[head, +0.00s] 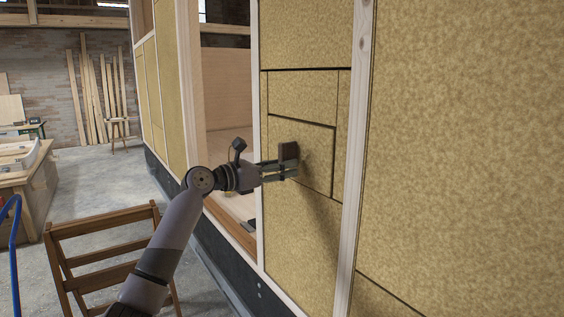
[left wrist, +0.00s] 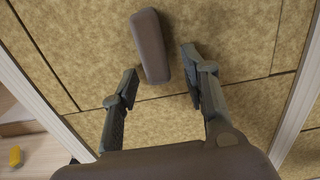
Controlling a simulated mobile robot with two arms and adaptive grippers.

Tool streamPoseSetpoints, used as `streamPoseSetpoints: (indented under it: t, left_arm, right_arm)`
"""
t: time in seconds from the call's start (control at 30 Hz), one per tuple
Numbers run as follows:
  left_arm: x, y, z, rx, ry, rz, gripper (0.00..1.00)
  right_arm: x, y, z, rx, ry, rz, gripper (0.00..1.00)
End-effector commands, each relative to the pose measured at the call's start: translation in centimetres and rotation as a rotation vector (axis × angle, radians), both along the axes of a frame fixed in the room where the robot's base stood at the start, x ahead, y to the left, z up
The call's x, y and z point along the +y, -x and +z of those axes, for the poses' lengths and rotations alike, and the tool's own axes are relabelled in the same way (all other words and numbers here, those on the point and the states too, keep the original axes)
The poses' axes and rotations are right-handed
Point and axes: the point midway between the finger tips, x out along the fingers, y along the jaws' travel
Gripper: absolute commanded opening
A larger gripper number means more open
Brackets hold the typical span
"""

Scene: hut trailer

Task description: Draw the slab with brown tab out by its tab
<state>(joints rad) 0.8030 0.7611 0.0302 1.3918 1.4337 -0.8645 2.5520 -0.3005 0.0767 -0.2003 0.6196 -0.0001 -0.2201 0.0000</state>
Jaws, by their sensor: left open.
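The slab (head: 315,150) is a tan, speckled insulation block set in the wall, outlined by dark seams. Its brown tab (head: 288,151) stands out from its face near the left side. The tab also shows in the left wrist view (left wrist: 150,46), slightly tilted, with the slab face (left wrist: 228,35) behind it. My left gripper (head: 291,169) is open at the tab. In the left wrist view its fingers (left wrist: 159,65) are spread, one toward each side of the tab's lower end, with gaps showing. Whether either finger touches it I cannot tell. My right gripper is in neither view.
Pale wooden studs (head: 355,150) frame the insulation on both sides. An open wall bay (head: 228,110) lies left of the slab. A brown wooden chair (head: 105,247) stands low left, near my left arm. A workbench (head: 30,180) is farther left on open concrete floor.

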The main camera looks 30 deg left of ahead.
Motion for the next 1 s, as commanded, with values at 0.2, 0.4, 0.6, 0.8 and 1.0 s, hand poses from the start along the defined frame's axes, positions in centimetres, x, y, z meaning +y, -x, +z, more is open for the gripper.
streamPoseSetpoints:
  t: [0.2, 0.4, 0.6, 0.8, 1.0]
  left_arm:
    - [-0.16, -0.33, -0.07, 0.000, -0.002, 0.000, 0.42]
    - [-0.14, -0.30, -0.07, 0.001, -0.001, 0.000, 0.36]
    - [-0.14, -0.29, -0.06, 0.001, -0.001, 0.000, 0.23]
    - [-0.13, -0.28, -0.06, 0.001, -0.001, 0.000, 0.10]
    - [-0.13, -0.28, -0.06, 0.001, -0.001, 0.000, 0.00]
  right_arm:
    - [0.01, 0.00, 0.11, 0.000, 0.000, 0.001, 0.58]
    - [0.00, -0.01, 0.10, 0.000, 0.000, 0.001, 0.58]
    - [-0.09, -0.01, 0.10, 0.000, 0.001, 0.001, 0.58]
    - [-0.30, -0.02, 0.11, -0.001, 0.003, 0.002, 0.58]
    - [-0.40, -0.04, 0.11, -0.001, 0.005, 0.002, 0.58]
